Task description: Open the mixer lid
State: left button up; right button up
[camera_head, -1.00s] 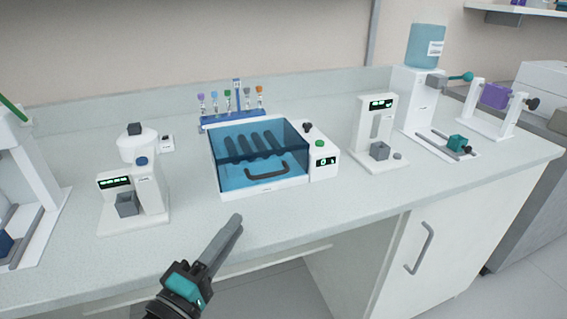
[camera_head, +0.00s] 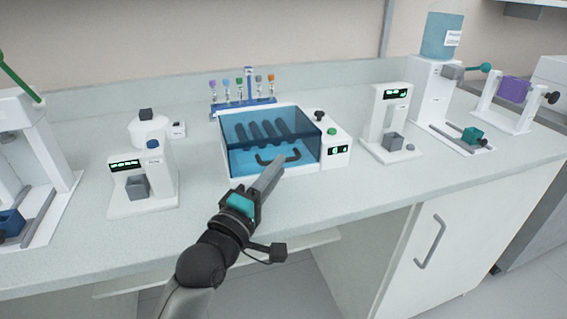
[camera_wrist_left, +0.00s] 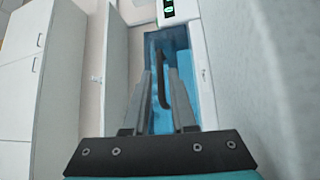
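The mixer (camera_head: 228,114) is a white box with a see-through blue lid (camera_head: 240,158), which is down. Several dark tubes or rollers show through it. A dark handle (camera_head: 292,156) is on the lid's front face. My left gripper (camera_head: 276,168) is just in front of the mixer, its fingers pointing up and right towards the handle. In the left wrist view the two fingers (camera_wrist_left: 160,76) are apart, and the handle (camera_wrist_left: 160,62) shows in line with the gap between them. Whether it lies between the tips or beyond them I cannot tell. My right gripper is not in view.
The mixer's control panel (camera_head: 337,150) has a green and a dark knob. A rack of capped tubes (camera_head: 245,105) stands behind. White devices stand left (camera_head: 143,190) and right (camera_head: 386,118). The counter's front strip (camera_head: 340,205) is clear.

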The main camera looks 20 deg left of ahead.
pick_arm(q)
jog(key=shift+b+x, duration=0.3)
jog(key=shift+x, duration=1.45)
grip_shut()
